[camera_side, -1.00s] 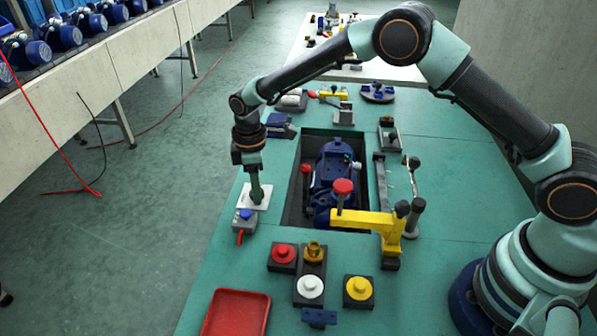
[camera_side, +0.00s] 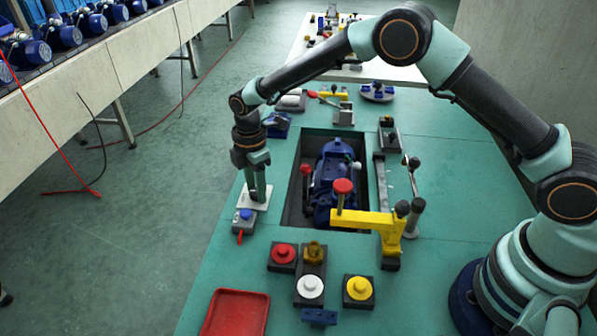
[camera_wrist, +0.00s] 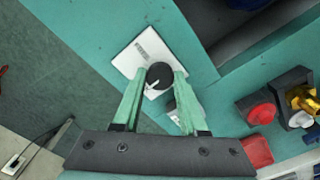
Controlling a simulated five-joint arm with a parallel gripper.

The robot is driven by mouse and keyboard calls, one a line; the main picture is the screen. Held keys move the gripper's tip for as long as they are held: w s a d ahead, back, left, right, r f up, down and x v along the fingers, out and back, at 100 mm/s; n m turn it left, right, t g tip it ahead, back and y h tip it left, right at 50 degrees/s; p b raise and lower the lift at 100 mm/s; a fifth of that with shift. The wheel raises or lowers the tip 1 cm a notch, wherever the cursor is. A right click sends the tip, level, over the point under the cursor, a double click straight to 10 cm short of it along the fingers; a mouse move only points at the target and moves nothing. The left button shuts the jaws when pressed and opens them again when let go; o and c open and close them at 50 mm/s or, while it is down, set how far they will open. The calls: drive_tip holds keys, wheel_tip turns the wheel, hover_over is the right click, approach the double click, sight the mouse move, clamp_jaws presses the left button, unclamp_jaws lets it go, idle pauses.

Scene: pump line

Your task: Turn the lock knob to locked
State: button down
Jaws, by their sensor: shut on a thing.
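The lock knob (camera_wrist: 159,72) is round and black with a white pointer mark. It sits on a white plate (camera_wrist: 126,60) with small dark markings. In the wrist view the pointer lies toward the lower left of the knob. My gripper (camera_wrist: 159,78) has one finger on each side of the knob and is shut on it. In the side view my gripper (camera_side: 258,189) points down onto the white plate (camera_side: 245,201) and hides the knob there. I cannot read the plate's markings.
A grey box with a blue button (camera_side: 245,215) stands just in front of the plate. A recess with a blue pump (camera_side: 335,180) lies to the right, with a yellow clamp (camera_side: 370,221) across its near end. Several knobs and a red tray (camera_side: 236,313) are nearer the camera.

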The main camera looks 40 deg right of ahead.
drive_tip(key=shift+c, duration=2.3)
unclamp_jaws()
wheel_tip(320, 180, up, 12)
drive_tip(key=shift+r, duration=0.1)
